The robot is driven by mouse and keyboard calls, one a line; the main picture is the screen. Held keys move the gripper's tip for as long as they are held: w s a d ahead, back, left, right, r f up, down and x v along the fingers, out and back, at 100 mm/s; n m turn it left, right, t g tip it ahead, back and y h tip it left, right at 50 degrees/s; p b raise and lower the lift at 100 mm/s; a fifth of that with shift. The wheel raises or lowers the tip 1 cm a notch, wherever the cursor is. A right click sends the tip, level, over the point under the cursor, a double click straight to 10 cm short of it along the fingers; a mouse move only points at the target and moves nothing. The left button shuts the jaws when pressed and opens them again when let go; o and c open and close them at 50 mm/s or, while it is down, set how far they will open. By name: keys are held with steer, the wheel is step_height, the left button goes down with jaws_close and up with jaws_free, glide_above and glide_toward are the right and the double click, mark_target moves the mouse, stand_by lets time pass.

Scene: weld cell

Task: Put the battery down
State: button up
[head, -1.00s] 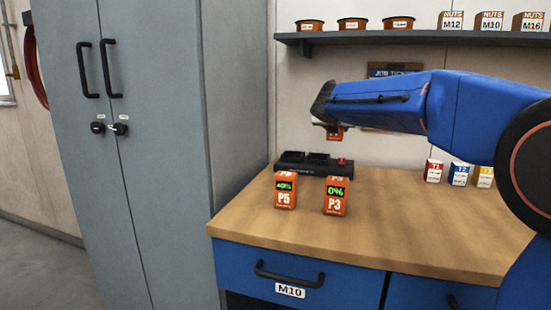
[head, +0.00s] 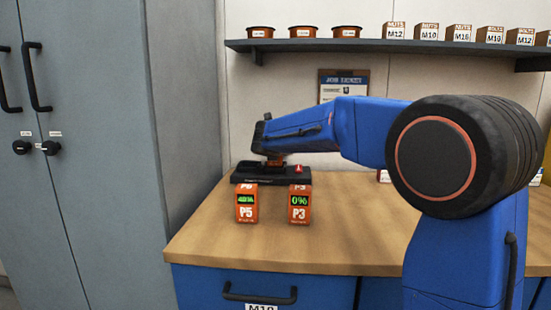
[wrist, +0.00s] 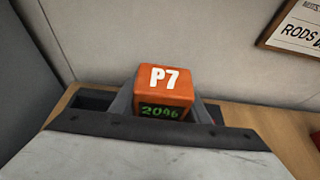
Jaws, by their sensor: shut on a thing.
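My gripper (head: 275,158) is shut on an orange battery marked P7 (wrist: 163,88), whose display reads 20% in the wrist view. In the head view only a small orange part of this battery (head: 276,162) shows beneath my gripper. It is right at the black charger (head: 240,178) at the back of the bench. I cannot tell whether the battery sits in a charger slot or is just above it. Two more orange batteries stand upright in front of the charger: P5 (head: 246,205), with a display I read as 40-something percent, and P3 (head: 299,206), reading 0%.
A grey cabinet (head: 100,130) stands at the left. A shelf (head: 380,46) with tins and boxes runs above. A job ticket board (head: 343,84) hangs on the wall.

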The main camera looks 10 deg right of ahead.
steer(key=shift+f, duration=0.85)
steer(key=shift+f, duration=0.15)
steer(key=o, duration=1.4)
steer(key=shift+o, duration=0.2)
steer(key=shift+s+r, duration=0.15)
steer(key=shift+r, duration=0.05)
steer(key=v, duration=1.1)
steer(key=shift+s+r, duration=0.1)
steer(key=shift+s, duration=0.2)
